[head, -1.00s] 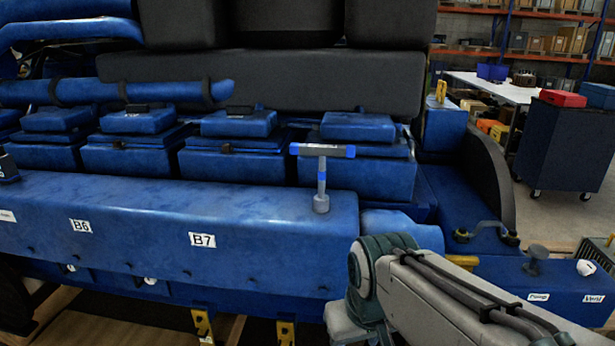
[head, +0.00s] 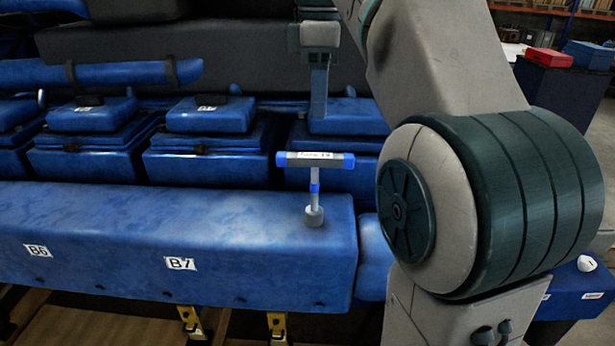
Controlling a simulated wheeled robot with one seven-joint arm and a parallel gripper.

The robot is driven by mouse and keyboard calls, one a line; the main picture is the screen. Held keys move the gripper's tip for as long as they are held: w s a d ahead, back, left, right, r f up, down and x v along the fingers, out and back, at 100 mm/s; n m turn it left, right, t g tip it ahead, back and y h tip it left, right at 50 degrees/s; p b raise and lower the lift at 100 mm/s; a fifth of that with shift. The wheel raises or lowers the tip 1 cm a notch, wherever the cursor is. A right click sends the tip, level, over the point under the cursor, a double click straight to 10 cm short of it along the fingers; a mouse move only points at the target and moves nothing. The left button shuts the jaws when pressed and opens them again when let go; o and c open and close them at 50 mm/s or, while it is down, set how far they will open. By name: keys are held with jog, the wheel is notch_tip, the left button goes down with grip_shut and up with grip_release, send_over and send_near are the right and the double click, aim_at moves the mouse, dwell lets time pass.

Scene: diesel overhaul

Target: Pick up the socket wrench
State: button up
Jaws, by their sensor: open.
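The socket wrench (head: 315,186) is a T-shaped tool with a grey shaft, a blue collar and a grey crossbar with blue ends. It stands upright on its round grey socket, on the blue engine ledge (head: 110,235) near the ledge's right end. My gripper (head: 319,105) is above the wrench's crossbar in the picture, pointing down. It is open and holds nothing that I can see. Only one finger side shows clearly. A gap shows between the fingertip and the crossbar, and I cannot tell the depth between them.
Blue engine covers (head: 205,150) stand in a row behind the ledge, with a blue pipe (head: 100,76) above them. My arm fills the right side of the view. A red case (head: 548,57) sits on a cabinet at the back right. The ledge left of the wrench is clear.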

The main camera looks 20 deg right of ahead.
aim_at(315, 155)
notch_tip(315, 155, down, 7)
jog(key=shift+d+b, duration=0.15)
jog(key=shift+b, duration=0.6)
jog(key=f, duration=0.5)
jog(key=shift+w+a, duration=0.35)
jog(key=shift+f, duration=0.55)
grip_shut()
